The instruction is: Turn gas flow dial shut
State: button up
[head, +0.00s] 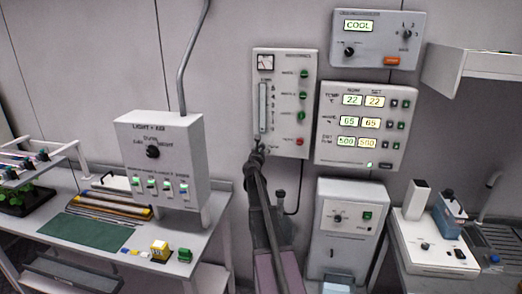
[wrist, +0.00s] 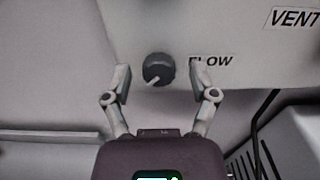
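The gas flow dial (wrist: 158,69) is a dark round knob with a pale pointer on a light panel, with FLOW printed to its right. The pointer points down and to the left in the wrist view. My gripper (wrist: 159,72) is open, with one finger on each side of the dial and a visible gap on both sides. In the head view my gripper (head: 257,148) is at the lower left of the tall gauge panel (head: 296,70) and hides the dial there.
A VENT label (wrist: 295,18) is right of the dial, and a dark cable hangs below it. A grey cabinet (head: 345,258) stands below the panels. The readout panel (head: 330,150) is to the right, and the light control box (head: 128,128) is to the left.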

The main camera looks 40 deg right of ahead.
jog(key=shift+s+a, duration=0.1)
jog(key=shift+a, duration=0.05)
jog(key=v, duration=1.1)
jog(key=shift+s+a, duration=0.25)
dwell(0.6)
jog(key=s+a+f+m+g+y, duration=0.4)
jog(key=s+a+f+m, duration=0.2)
jog(key=a, duration=0.8)
jog(key=s+a+f+m+g+y, duration=0.3)
jog(key=s+a+f+m+y, duration=0.2)
jog(key=s+a+m, duration=0.4)
jog(key=s+a+f+m+g+y, duration=0.4)
jog(key=s+a+f+m, duration=0.3)
jog(key=a, duration=1.3)
jog(key=m, duration=0.4)
jog(key=shift+s+f+g+y, duration=0.3)
jog(key=shift+s+f+y, duration=0.05)
jog(key=shift+y, duration=0.05)
